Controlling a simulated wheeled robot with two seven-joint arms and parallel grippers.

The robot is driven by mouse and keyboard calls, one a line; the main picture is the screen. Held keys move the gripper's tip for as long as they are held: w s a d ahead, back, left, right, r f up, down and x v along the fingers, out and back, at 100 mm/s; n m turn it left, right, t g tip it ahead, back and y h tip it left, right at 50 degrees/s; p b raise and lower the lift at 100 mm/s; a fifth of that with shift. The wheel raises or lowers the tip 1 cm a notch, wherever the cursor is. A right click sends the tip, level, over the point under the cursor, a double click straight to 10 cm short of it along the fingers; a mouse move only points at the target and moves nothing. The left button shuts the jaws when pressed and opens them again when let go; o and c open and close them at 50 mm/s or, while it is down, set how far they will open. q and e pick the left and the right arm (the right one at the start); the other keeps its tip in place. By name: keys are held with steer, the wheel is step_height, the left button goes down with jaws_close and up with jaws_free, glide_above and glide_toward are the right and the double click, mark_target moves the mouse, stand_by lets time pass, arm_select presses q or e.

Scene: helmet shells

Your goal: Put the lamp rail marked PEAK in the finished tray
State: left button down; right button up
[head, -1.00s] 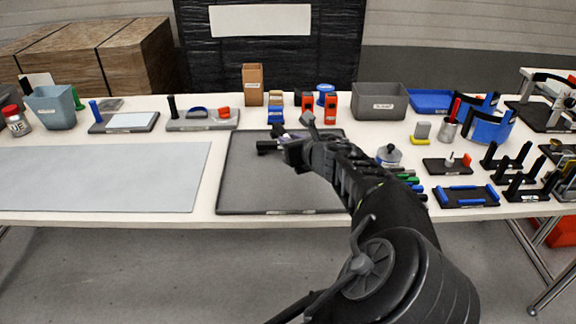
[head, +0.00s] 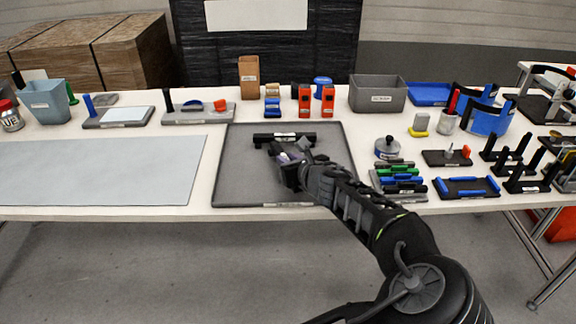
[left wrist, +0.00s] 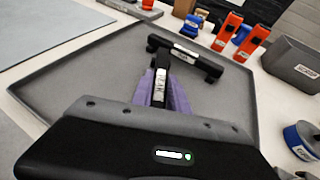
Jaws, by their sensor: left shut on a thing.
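A black lamp rail (head: 284,139) with a bar and a short foot at each end is over the back half of the grey tray (head: 236,180). In the left wrist view, the rail (left wrist: 207,64) has a pale label on its bar and a labelled stem between the purple fingers; neither label is readable. My left gripper (head: 289,160) is shut on this stem, and in the left wrist view its purple fingers (left wrist: 160,92) flank it. The bar looks low over the tray floor; I cannot tell whether it touches. My right gripper is not in view.
A grey mat (head: 95,170) lies left of the tray. Orange blocks (head: 304,101) and a grey bin (head: 378,94) stand behind it. A round tin (head: 388,148) and a stack of coloured bars (head: 399,182) stand close to its right edge. The rest of the tray floor looks clear.

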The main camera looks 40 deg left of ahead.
arm_select(q)
steer(key=shift+f, duration=0.6)
steer(key=shift+f, duration=0.1)
steer(key=c, duration=1.3)
jaws_free()
steer(key=p+v, duration=0.2)
steer(key=v, duration=1)
